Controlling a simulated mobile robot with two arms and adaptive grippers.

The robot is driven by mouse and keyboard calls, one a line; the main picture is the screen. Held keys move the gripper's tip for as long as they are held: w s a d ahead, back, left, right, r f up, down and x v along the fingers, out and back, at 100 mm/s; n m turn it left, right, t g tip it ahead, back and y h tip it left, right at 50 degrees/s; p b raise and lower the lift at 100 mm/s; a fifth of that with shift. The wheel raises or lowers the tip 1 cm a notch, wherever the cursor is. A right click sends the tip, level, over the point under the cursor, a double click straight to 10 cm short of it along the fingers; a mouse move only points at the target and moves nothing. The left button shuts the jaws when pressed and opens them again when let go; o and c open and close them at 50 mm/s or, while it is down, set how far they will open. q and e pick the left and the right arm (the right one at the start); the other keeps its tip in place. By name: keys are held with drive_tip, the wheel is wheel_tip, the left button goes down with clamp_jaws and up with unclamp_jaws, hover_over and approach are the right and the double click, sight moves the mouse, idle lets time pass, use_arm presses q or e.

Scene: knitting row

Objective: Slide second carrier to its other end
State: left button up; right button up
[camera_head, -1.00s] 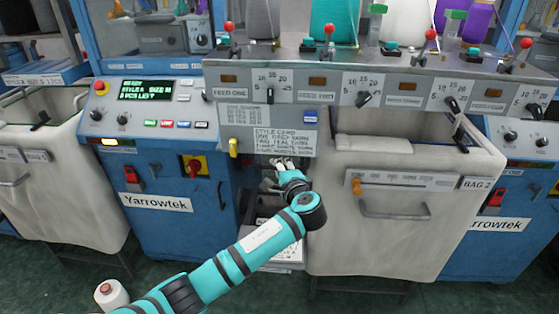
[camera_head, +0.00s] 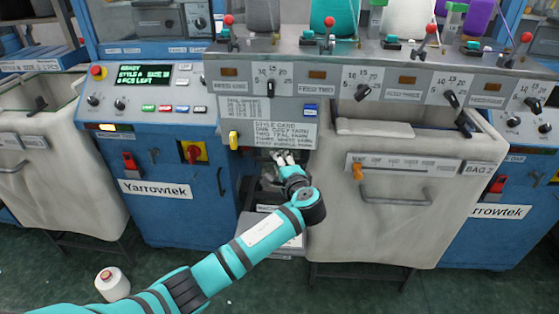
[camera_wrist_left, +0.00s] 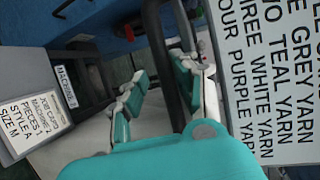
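A grey rail (camera_head: 300,55) runs over the front of the machine, with several red-knobbed levers (camera_head: 329,21) and small teal-topped blocks (camera_head: 308,36) along it. I cannot tell which part is the second carrier. My left gripper (camera_head: 282,158) is low under the edge of the style card (camera_head: 270,133), well below the rail. In the left wrist view, its teal fingers (camera_wrist_left: 160,85) are apart, with a dark bar (camera_wrist_left: 166,60) between them; I see no grip on it. My right gripper is not in view.
A large pale bag (camera_head: 385,225) labelled BAG 2 hangs right of my gripper, with an orange slider (camera_head: 357,172). A yellow knob (camera_head: 234,139) is left of the card. A blue cabinet (camera_head: 165,225) stands left. A yarn cone (camera_head: 112,284) is on the floor.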

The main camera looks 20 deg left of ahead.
use_arm(q)
drive_tip(key=shift+r, duration=0.1)
idle(0.3)
drive_tip(key=shift+w, duration=0.1)
drive_tip(key=v, duration=1.2)
